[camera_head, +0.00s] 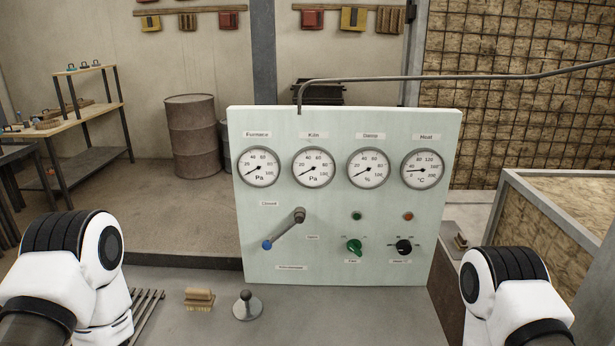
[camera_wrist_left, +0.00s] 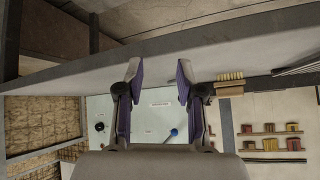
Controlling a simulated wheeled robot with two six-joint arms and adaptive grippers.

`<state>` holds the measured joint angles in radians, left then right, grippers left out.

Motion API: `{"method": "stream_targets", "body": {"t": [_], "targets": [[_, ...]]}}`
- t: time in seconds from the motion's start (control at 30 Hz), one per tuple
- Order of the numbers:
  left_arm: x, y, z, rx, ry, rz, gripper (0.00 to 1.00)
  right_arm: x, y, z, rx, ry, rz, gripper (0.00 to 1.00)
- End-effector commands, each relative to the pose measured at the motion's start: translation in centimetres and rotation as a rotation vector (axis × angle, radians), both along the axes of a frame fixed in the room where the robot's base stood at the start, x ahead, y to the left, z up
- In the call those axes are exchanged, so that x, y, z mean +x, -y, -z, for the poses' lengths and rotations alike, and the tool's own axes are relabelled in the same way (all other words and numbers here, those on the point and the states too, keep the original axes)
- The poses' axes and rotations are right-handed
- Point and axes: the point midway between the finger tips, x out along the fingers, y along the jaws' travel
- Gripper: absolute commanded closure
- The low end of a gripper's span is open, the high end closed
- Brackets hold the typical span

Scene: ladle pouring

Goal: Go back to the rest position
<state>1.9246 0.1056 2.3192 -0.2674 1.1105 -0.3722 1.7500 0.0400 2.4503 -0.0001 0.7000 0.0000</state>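My left gripper (camera_wrist_left: 159,73) shows in the left wrist view with its two purple-lined fingers spread apart and nothing between them. That view is upside down, with the grey bench (camera_wrist_left: 240,52) across it and the control panel (camera_wrist_left: 150,104) beyond the fingers. In the head view only white and black links of my two arms show, at the lower left and lower right. Both grippers are out of that view, so my right gripper is not seen. No ladle is in view.
A pale control panel (camera_head: 330,222) with gauges, knobs and a blue-tipped lever (camera_head: 284,229) stands between my arms. A brush (camera_head: 199,299) and a grey round-based knobbed object (camera_head: 247,306) are on the bench. A metal rack (camera_head: 147,314) lies beside my left arm.

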Motion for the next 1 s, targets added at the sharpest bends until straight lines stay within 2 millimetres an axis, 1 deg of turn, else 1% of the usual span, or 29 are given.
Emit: {"method": "stream_targets", "body": {"t": [0.03, 0.07, 0.1, 0.17, 0.2, 0.27, 0.3, 0.37, 0.4, 0.43, 0.5, 0.6, 0.7, 0.8, 1.0], "targets": [[-2.8, -0.3, 2.0, -0.007, -0.115, -0.053, 0.63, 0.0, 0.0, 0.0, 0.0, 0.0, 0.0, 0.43], [-4.5, -0.6, 3.0, -0.009, -0.185, -0.091, 0.63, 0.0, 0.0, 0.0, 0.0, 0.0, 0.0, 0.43], [-6.7, -0.9, 4.2, -0.012, -0.271, -0.14, 0.63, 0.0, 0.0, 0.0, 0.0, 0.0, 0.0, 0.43], [-9.9, -1.3, 5.6, -0.01, -0.391, -0.214, 0.63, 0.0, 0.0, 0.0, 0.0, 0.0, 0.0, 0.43], [-12.0, -1.6, 6.3, -0.007, -0.464, -0.262, 0.63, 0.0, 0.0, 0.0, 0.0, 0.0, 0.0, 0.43], [-14.9, -2.0, 7.1, 0.001, -0.566, -0.333, 0.63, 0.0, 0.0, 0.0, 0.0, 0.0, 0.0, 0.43], [-16.8, -2.2, 7.4, 0.008, -0.628, -0.377, 0.63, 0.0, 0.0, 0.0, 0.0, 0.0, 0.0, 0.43], [-19.6, -2.5, 7.8, 0.023, -0.719, -0.446, 0.63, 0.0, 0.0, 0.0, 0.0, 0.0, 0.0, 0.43], [-21.5, -2.7, 7.9, 0.033, -0.779, -0.494, 0.63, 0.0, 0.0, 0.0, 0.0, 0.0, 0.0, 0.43], [-21.1, -2.7, 10.2, 0.03, -0.768, -0.491, 0.63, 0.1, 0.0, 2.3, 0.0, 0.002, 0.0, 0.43], [-20.9, -2.7, 12.6, 0.028, -0.762, -0.487, 0.63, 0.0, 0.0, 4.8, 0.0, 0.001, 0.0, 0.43], [-20.8, -2.7, 15.4, 0.028, -0.76, -0.485, 0.63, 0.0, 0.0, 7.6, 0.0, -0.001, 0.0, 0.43], [-20.8, -2.6, 17.5, 0.028, -0.758, -0.484, 0.63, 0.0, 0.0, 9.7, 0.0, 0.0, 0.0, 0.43], [-20.7, -2.6, 18.3, 0.028, -0.757, -0.482, 0.63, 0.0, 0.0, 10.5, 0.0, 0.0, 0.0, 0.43], [-20.7, -2.6, 17.8, 0.028, -0.755, -0.481, 0.63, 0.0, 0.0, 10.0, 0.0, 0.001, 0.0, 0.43]]}}
